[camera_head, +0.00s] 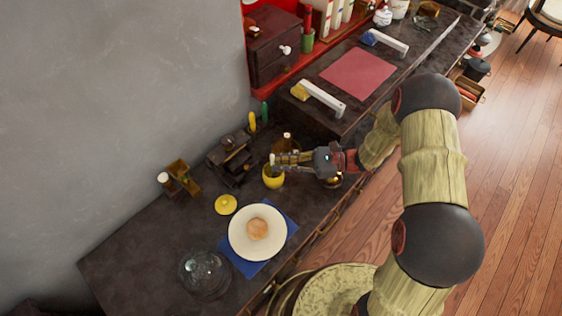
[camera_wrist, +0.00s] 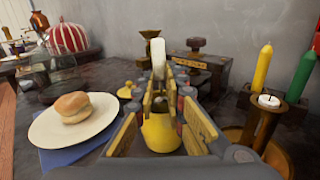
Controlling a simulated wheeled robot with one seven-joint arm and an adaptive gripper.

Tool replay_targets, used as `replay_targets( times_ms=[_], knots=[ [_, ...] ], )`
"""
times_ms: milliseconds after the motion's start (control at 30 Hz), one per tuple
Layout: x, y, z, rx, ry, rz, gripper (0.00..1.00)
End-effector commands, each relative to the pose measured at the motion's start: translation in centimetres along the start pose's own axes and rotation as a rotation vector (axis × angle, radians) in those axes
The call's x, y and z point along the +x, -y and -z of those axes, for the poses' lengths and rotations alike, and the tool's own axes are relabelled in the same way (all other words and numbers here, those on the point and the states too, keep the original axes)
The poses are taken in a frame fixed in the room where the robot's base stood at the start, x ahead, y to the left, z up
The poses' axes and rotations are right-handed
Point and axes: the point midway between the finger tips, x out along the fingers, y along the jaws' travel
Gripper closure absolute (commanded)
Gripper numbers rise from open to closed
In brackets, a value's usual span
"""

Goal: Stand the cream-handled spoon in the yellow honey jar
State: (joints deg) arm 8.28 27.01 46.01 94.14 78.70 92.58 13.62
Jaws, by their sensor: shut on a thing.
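The yellow honey jar (camera_head: 273,180) stands on the dark counter, below my gripper's fingertips in the head view. In the wrist view the jar (camera_wrist: 160,135) shows between and below the fingers. My gripper (camera_head: 284,161) is shut on the cream-handled spoon (camera_wrist: 158,58), whose pale handle rises upright beyond the fingertips. The spoon's handle top also shows at the fingertips in the head view (camera_head: 272,158). The spoon's lower end is hidden by the fingers and jar, so I cannot tell how far it is inside the jar.
A yellow lid (camera_head: 225,204) lies left of the jar. A white plate (camera_head: 242,240) with a bun sits on a blue cloth (camera_head: 284,216). A glass dome (camera_head: 204,274) is at the front.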

Motion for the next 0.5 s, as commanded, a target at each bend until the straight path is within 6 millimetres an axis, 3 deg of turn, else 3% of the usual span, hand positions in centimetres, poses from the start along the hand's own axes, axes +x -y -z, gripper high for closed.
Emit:
replay_targets(
  times_ms=[200, 233, 500],
  knots=[
    [0.00, 0.01, -0.02, 0.000, 0.000, 0.000, 1.00],
    [0.00, 0.01, -0.02, 0.000, 0.000, 0.000, 0.86],
    [0.00, 0.00, -0.03, 0.000, 0.000, 0.000, 0.71]
  ],
)
